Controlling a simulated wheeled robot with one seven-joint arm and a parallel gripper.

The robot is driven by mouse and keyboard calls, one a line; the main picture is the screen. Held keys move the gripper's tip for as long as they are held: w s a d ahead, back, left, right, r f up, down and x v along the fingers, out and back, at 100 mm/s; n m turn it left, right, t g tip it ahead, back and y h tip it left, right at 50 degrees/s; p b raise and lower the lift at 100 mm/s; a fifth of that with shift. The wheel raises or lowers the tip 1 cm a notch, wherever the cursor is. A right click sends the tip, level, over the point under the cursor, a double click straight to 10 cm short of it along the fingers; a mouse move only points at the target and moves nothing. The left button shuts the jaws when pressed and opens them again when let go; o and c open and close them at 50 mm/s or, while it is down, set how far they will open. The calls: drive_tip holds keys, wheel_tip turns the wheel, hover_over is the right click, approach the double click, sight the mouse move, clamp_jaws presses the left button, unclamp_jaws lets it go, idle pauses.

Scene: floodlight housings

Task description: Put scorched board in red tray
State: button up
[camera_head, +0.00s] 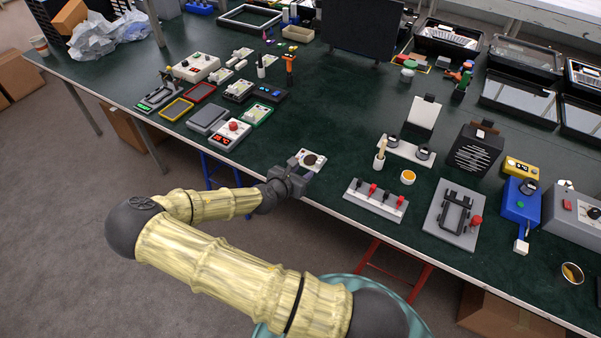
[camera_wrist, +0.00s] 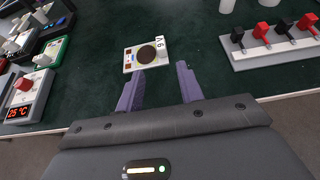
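The scorched board (camera_head: 312,160) is a small white board with a dark brown round patch. It lies flat on the green table near the front edge, and it also shows in the wrist view (camera_wrist: 131,59), just beyond my fingertips. My gripper (camera_head: 299,176) is at the table's front edge beside the board. In the wrist view my gripper (camera_wrist: 160,70) is open, with its two purple-grey fingers apart and nothing between them. The red tray (camera_head: 211,87) is a small red-rimmed tray on the left part of the table, away from my gripper. I cannot make it out in the wrist view.
A yellow-rimmed tray (camera_head: 177,109), a green-rimmed tray (camera_head: 257,114) and a grey box with a red button (camera_head: 231,134) stand near the red tray. A panel with red and black levers (camera_head: 375,199) lies right of the board. The table between these groups is clear.

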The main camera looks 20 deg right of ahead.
drive_tip(key=shift+s+d+f+m, duration=0.1)
drive_tip(key=shift+s+f+m, duration=0.05)
drive_tip(key=shift+s+m, duration=0.15)
drive_tip(key=s+a+m+g+y, duration=0.4)
drive_tip(key=s+m+g+y, duration=0.2)
drive_tip(key=s+m, duration=0.5)
drive_tip(key=s+a+r+m+y, duration=0.2)
drive_tip(key=s+r+m, duration=0.2)
drive_tip(key=r+m, duration=0.3)
drive_tip(key=s+a+r+m+y, duration=0.2)
drive_tip(key=s+r+m, duration=0.2)
drive_tip(key=r+m, duration=0.3)
wheel_tip(320, 180, up, 3)
drive_tip(key=shift+r+t, duration=0.2)
drive_tip(key=shift+t, duration=0.2)
drive_tip(key=shift+a, duration=0.15)
